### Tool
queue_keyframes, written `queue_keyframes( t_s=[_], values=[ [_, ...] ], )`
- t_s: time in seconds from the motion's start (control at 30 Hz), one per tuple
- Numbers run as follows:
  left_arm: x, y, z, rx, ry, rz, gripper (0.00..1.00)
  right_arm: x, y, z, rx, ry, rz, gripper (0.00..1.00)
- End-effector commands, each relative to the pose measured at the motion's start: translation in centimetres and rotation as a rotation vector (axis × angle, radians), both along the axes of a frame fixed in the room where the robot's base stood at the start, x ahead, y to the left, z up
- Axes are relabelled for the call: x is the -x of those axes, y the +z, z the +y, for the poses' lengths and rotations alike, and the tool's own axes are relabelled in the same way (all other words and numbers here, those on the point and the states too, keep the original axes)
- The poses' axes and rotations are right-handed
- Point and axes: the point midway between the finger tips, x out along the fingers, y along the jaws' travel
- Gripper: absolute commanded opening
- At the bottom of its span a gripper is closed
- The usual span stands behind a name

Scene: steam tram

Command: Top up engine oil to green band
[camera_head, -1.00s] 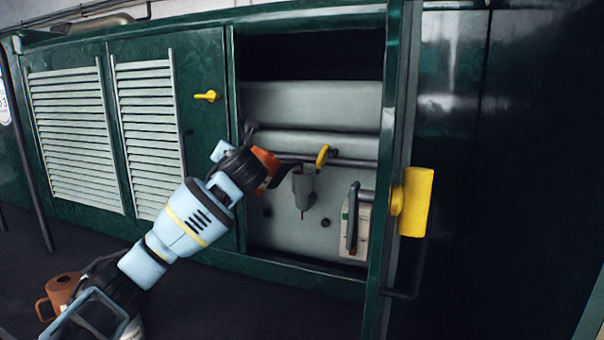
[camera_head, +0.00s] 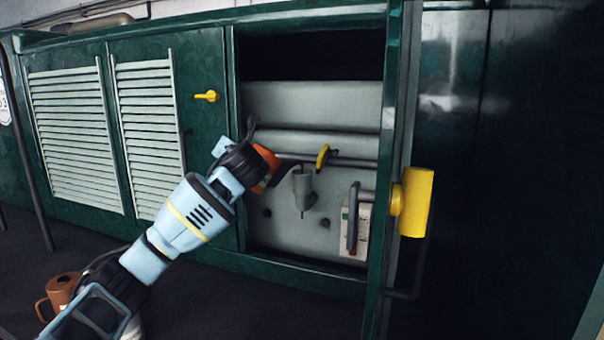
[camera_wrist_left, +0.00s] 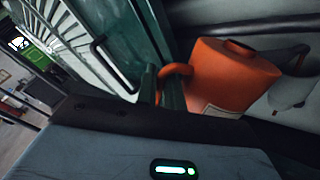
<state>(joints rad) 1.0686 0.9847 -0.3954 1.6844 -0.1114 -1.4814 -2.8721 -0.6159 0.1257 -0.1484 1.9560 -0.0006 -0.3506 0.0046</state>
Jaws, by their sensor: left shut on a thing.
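My left gripper (camera_head: 253,158) reaches into an open bay in the green engine casing. It is shut on the handle of an orange oil can (camera_head: 266,168); in the left wrist view the handle sits between the fingers (camera_wrist_left: 160,84), with the can body (camera_wrist_left: 232,78) beyond. The can's dark spout points right, its end at the top of a small grey cup (camera_head: 302,187). I cannot tell whether oil flows. The cup also shows in the left wrist view (camera_wrist_left: 290,92). No green band is readable. My right gripper is not in view.
A yellow lever (camera_head: 322,157) sits just above the cup. A pale box (camera_head: 357,235) with a dark handle is to the right. A yellow cylinder (camera_head: 417,202) stands out on the bay's right frame.

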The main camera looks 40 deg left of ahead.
Motion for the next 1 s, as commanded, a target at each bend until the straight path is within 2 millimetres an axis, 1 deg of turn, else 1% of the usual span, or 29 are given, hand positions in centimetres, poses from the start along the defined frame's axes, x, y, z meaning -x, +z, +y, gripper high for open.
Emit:
queue_keyframes(
  t_s=[0.03, 0.2, 1.0],
  values=[
    [-0.02, 0.47, -0.02, -0.004, 0.000, 0.003, 0.00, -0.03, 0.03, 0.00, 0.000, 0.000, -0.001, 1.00],
    [-0.15, 1.00, -0.08, -0.018, 0.000, 0.033, 0.00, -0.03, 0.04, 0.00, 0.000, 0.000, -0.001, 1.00],
    [-0.18, 1.07, -0.10, -0.022, 0.000, 0.041, 0.00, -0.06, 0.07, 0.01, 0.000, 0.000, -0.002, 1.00]
  ],
)
